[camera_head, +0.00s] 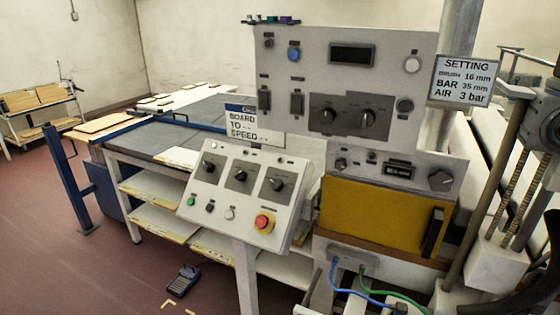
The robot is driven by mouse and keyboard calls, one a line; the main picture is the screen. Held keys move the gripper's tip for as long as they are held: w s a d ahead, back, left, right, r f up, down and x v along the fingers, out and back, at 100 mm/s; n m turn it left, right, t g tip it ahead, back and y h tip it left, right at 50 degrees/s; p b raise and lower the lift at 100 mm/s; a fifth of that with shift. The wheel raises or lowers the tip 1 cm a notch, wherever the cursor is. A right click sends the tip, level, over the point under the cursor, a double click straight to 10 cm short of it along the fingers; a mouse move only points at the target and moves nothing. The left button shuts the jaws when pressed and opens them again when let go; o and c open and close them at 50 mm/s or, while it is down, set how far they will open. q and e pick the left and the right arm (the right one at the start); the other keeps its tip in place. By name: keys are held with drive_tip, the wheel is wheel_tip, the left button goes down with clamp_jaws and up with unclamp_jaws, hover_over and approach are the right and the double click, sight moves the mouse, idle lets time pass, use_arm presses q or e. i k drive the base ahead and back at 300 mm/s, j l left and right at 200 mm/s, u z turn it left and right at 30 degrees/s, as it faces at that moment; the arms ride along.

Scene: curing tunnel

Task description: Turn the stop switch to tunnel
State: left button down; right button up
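No gripper of mine shows clearly in the head view. A tilted grey control box (222,219) on a post stands in the middle. It carries three black rotary switches in a row: left (209,168), middle (240,175) and right (277,184). A red mushroom button (264,221) sits on a yellow ring at its lower right. The upright panel (290,83) behind has two more black rotary knobs, left (328,116) and right (367,119). The labels are too small to read, so I cannot tell which is the stop switch or where it points.
A yellow panel (375,217) with a black handle (433,232) is below the upright panel. Blue (350,288) and green (385,288) hoses hang beneath. A pole and machine parts crowd the right. A foot pedal (183,280) lies on the red floor, which is open at left.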

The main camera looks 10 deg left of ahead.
sight(276, 184)
drive_tip(key=i+j+z, duration=0.1)
drive_tip(key=i+j, duration=0.2)
drive_tip(key=i+j+z, duration=0.1)
drive_tip(key=i+j, duration=0.25)
drive_tip(key=j, duration=0.2)
drive_tip(key=i+j, duration=0.3)
drive_tip(key=j, duration=0.15)
drive_tip(key=i+j+z, duration=0.15)
drive_tip(key=j, duration=0.3)
drive_tip(key=i, duration=0.1)
